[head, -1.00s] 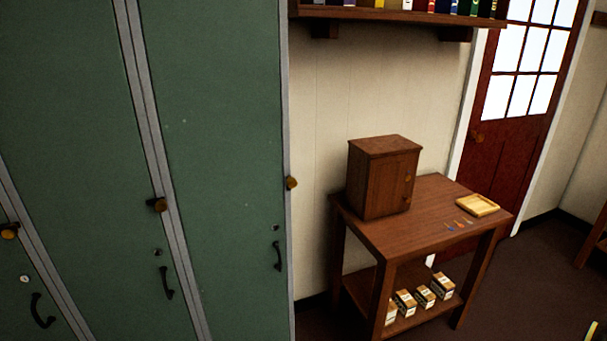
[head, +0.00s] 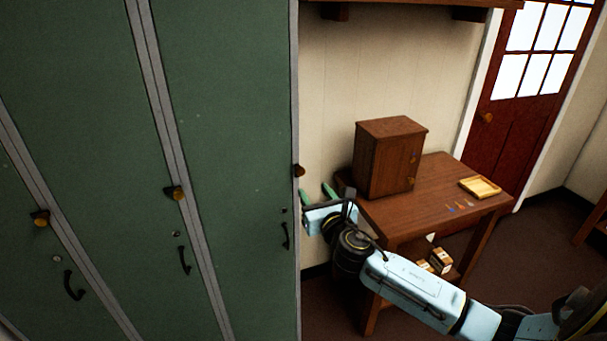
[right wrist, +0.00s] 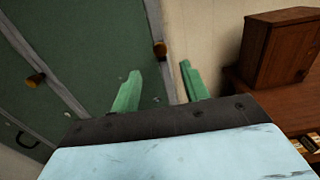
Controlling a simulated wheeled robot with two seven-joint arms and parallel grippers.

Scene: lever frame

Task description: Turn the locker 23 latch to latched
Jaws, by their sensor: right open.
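Three green locker doors each carry a brass latch knob: one at the right edge (head: 298,170), one in the middle (head: 174,193) and one at the left (head: 40,217). No locker number is readable, so I cannot tell which latch belongs to locker 23. My right gripper (head: 316,192) is open and empty, its green fingers just right of and below the right-hand latch. In the right wrist view this latch (right wrist: 160,48) shows beyond the fingertips, between them and apart from them. The left gripper is not in view.
Black door handles (head: 286,236) sit below the latches. A wooden table (head: 440,205) with a small brown cabinet (head: 388,158) and a yellow tray (head: 480,187) stands right of the lockers, near my right arm. A shelf (head: 420,3) hangs above.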

